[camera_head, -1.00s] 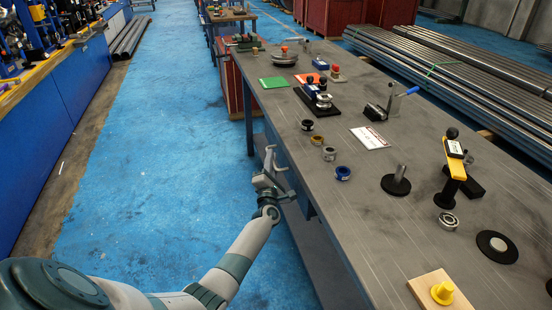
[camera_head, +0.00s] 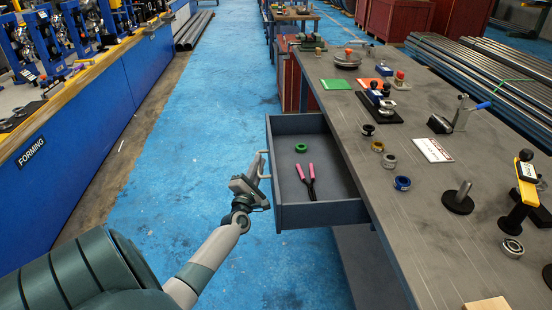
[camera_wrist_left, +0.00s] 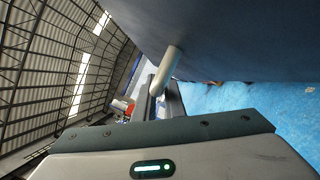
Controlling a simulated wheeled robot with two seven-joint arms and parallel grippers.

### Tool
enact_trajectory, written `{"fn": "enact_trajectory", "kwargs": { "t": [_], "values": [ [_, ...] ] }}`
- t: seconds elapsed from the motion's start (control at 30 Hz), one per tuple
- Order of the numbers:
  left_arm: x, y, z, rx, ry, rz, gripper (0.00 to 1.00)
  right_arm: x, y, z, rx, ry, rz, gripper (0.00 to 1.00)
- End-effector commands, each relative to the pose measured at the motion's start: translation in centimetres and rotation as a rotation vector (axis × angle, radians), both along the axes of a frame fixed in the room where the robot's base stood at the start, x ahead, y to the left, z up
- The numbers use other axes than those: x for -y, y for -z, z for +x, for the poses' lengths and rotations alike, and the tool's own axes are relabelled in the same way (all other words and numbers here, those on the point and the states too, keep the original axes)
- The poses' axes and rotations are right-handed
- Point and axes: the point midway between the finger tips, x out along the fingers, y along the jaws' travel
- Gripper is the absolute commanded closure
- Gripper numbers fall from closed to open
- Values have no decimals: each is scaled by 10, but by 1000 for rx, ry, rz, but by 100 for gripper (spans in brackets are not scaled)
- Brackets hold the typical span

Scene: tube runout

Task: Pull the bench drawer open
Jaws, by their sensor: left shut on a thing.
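The bench drawer (camera_head: 290,214) is a dark blue-grey box that stands pulled out from the left side of the grey workbench (camera_head: 440,240). Its inside shows a green ring (camera_head: 301,148) and pink-handled pliers (camera_head: 307,181). My left gripper (camera_head: 257,180) is at the drawer's front, shut on the pale bar handle (camera_head: 264,164). In the left wrist view the handle (camera_wrist_left: 165,70) runs between the two fingers (camera_wrist_left: 160,101), with the dark drawer front (camera_wrist_left: 235,40) beyond. My right gripper is not in view.
The bench top holds several parts, including a blue ring (camera_head: 402,183), a white card (camera_head: 433,150) and a black post on a disc (camera_head: 459,198). Blue floor (camera_head: 190,130) is clear left of the drawer. A long blue bench (camera_head: 90,130) stands at far left.

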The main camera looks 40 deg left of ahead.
Motion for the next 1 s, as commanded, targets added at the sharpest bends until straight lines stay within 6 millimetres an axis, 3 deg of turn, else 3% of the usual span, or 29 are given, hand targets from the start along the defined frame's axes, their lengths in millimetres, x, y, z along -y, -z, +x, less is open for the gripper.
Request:
{"fn": "enact_trajectory", "kwargs": {
  "t": [0.2,0.67,0.7,0.73,1.0],
  "values": [
    [-17,2,-20,-2,-1,1,100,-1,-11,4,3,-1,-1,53],
    [-20,1,-24,-2,0,-1,100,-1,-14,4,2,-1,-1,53],
    [-20,1,-24,-2,0,-1,80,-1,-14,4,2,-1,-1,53],
    [-20,1,-24,-2,0,-1,73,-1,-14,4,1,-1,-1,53],
    [-20,1,-24,-1,0,-1,71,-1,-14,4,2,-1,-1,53]
  ]
}}
